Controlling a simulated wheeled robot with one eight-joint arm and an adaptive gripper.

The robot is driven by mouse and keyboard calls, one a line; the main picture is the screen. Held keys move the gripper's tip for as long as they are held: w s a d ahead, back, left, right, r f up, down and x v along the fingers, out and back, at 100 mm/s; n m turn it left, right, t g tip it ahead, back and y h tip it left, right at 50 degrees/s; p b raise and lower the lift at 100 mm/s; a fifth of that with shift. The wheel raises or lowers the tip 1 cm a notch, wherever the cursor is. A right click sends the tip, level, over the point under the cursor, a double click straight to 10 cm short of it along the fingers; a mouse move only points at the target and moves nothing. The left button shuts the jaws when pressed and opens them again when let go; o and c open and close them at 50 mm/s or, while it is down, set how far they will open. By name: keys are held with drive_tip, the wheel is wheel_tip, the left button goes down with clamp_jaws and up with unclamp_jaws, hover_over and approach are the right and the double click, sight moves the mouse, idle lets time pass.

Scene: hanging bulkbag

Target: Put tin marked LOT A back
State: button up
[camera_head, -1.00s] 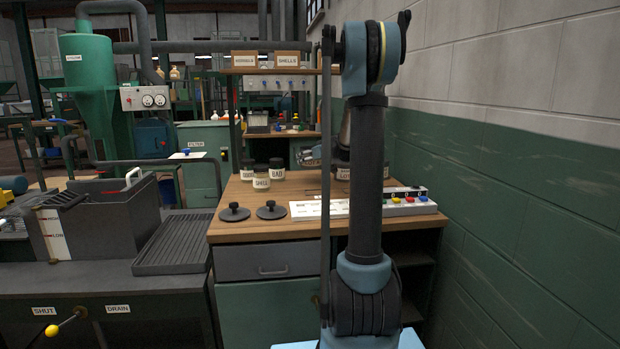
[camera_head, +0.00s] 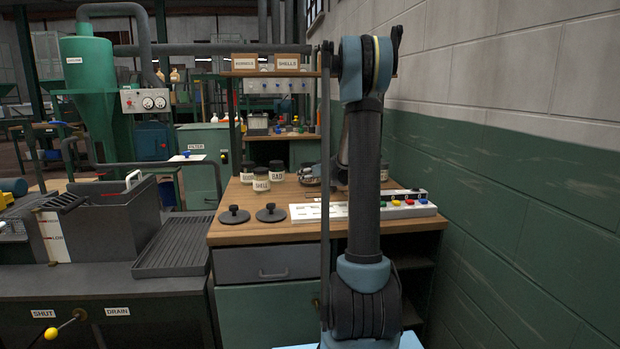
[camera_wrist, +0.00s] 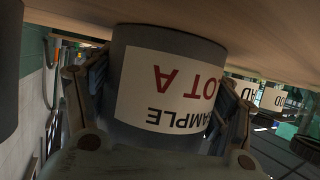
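The tin marked SAMPLE LOT A (camera_wrist: 138,100) is a dark grey cylinder with a white label in red and black letters. It fills the middle of the wrist view, which shows it upside down. The two fingers of my gripper (camera_wrist: 163,85) lie close against opposite sides of the tin. The wooden bench top (camera_wrist: 260,40) is close to the tin's base; I cannot tell whether they touch. In the head view my arm hides most of the gripper and the tin.
Several labelled tins, including SHELL (camera_head: 261,179) and BAD (camera_head: 277,171), stand left of my arm. Two dark knobbed lids (camera_head: 271,212) lie in front. A white panel (camera_head: 305,212) and a box with coloured buttons (camera_head: 408,205) lie near the front. A wall (camera_head: 520,190) bounds the right.

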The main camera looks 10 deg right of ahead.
drive_tip(key=o, duration=0.3)
drive_tip(key=v, duration=1.2)
drive_tip(key=shift+r, duration=0.1)
drive_tip(key=shift+s, duration=0.1)
